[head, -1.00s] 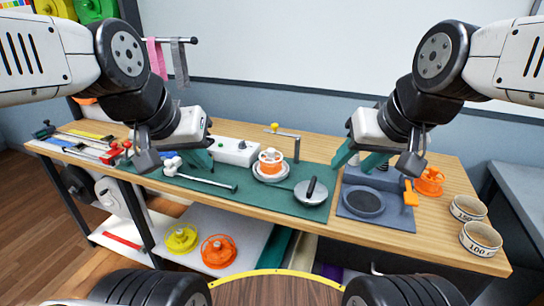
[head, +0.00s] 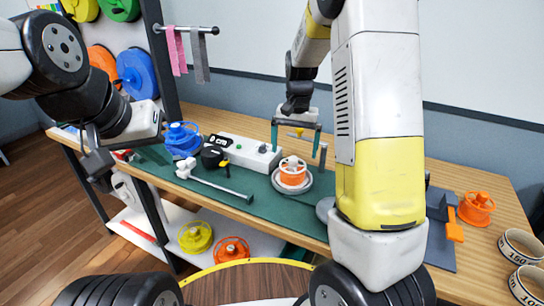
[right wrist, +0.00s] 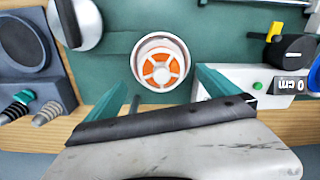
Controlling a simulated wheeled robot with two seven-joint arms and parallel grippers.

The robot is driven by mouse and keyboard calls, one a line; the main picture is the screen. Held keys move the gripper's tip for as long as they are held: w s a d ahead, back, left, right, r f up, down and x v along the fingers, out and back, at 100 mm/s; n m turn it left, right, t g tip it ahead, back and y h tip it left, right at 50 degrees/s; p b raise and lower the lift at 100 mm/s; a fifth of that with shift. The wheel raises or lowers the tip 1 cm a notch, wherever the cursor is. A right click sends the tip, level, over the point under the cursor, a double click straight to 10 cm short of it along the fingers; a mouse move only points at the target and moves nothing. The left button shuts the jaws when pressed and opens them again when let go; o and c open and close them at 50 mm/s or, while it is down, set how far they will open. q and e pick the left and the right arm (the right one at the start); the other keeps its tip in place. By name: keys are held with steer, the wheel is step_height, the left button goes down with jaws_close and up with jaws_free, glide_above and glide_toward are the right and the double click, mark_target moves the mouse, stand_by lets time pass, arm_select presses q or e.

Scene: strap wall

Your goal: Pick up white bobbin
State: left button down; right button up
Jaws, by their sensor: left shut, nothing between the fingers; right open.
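The white bobbin (head: 293,163), with a white top and an orange band around it, stands upright on a round grey plate (head: 305,186) on the green mat. In the right wrist view the bobbin (right wrist: 161,66) shows from above as a white spoked disc over orange. My right gripper (head: 296,140) is open and empty, its teal fingers pointing down just behind and above the bobbin. In the right wrist view its fingertips (right wrist: 168,88) lie apart, short of the bobbin. My left gripper (head: 152,149) is at the left end of the table, empty, its fingertips poorly visible.
A white box (head: 240,152) with a green button and a black gauge (head: 214,156) stand left of the bobbin. A blue bobbin (head: 182,138) is further left.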

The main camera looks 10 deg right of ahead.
mark_target(293, 168)
steer(key=shift+w+a+f, duration=0.15)
steer(key=shift+w+f, duration=0.45)
steer(key=shift+f, duration=0.25)
steer(key=f, duration=0.7)
steer(key=shift+s+f, duration=0.1)
steer(key=shift+s, duration=0.1)
steer(key=shift+c, duration=0.2)
steer(key=c, duration=1.4)
